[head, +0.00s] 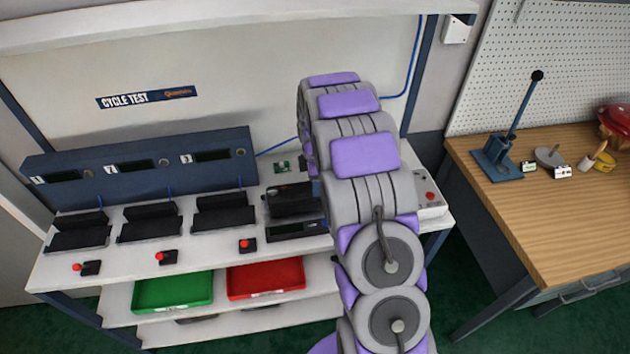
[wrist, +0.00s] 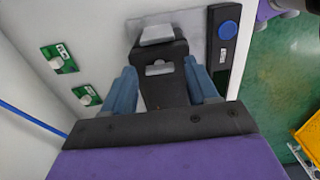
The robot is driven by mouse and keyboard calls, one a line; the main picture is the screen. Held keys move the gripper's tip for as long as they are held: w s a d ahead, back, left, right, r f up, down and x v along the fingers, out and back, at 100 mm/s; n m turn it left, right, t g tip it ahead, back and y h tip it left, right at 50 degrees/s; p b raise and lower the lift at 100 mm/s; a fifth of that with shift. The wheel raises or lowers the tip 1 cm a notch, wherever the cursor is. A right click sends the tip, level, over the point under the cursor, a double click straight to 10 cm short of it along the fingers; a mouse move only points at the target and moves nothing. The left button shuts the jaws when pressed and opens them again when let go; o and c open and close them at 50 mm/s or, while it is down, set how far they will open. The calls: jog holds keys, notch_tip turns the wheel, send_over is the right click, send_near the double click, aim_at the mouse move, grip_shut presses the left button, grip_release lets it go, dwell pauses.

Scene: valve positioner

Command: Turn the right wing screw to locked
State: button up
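In the wrist view my gripper (wrist: 160,72) has its two blue fingers spread apart. A dark block with a light slot (wrist: 160,69) shows between them, and I cannot tell whether the fingers touch it. A pale grey raised piece (wrist: 157,35) sits just beyond the block, in front of a grey plate (wrist: 191,20). I cannot clearly make out the right wing screw or its position. In the head view a black device (head: 290,201) stands on the white bench, partly hidden by my arm. My arm also hides my gripper there.
A dark strip with a blue round knob (wrist: 228,30) is at the right of the wrist view. Small green boards (wrist: 59,58) lie at left. The white bench (head: 110,262) holds black test stands (head: 150,222) and red-button boxes (head: 167,258). A wooden table (head: 540,220) stands right.

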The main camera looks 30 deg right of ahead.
jog(key=shift+d, duration=0.25)
jog(key=c, duration=1)
jog(key=shift+a+r+m+p, duration=0.1)
jog(key=shift+m+p, duration=0.2)
jog(key=shift+m, duration=0.1)
jog(key=m+p, duration=0.2)
jog(key=shift+m, duration=0.4)
jog(key=m+p, duration=0.2)
jog(key=m, duration=0.3)
jog(key=m+p, duration=0.2)
jog(key=m, duration=0.3)
jog(key=shift+w, duration=0.1)
jog(key=m, duration=0.4)
jog(key=shift+p, duration=0.4)
jog(key=shift+m, duration=0.3)
